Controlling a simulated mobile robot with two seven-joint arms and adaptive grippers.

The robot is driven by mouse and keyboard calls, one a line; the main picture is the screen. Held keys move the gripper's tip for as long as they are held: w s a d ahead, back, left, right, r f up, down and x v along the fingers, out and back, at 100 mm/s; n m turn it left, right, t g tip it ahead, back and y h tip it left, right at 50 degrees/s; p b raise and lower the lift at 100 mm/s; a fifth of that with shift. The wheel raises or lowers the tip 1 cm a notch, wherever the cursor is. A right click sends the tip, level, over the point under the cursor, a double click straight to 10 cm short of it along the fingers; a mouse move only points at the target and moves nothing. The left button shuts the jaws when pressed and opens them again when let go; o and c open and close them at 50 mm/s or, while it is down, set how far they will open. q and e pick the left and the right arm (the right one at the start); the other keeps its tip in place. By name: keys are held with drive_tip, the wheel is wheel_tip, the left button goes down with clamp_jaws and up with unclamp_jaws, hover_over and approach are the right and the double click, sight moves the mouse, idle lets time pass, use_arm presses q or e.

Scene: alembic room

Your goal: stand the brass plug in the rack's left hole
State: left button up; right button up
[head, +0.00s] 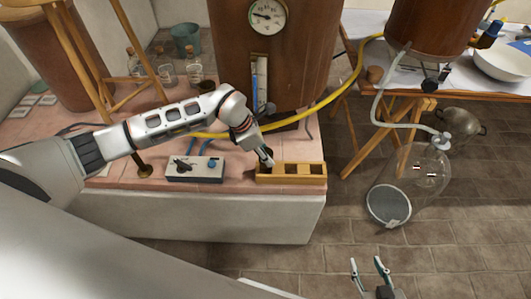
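The wooden rack (291,179) lies at the front right corner of the pink-tiled bench, with a row of square holes in its top. My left gripper (266,160) points down at the rack's left end, over or in the left hole. Its fingers are small and close together here, so I cannot tell whether they hold anything. I cannot make out the brass plug; the gripper may hide it. My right gripper (365,261) is open and empty, low in the view above the floor, away from the bench.
A grey control box (194,168) stands left of the rack. A glass vessel (412,180) is at right.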

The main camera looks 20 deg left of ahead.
use_arm(q)
drive_tip(key=shift+f, duration=0.3)
idle(0.4)
drive_tip(key=shift+f+b, duration=0.7)
drive_tip(key=shift+f, duration=0.7)
idle(1.7)
drive_tip(key=shift+f, duration=0.45)
idle(1.6)
drive_tip(key=shift+f, duration=0.25)
idle(0.7)
drive_tip(key=o, duration=1.3)
drive_tip(key=shift+c, duration=0.2)
drive_tip(key=shift+r, duration=0.15)
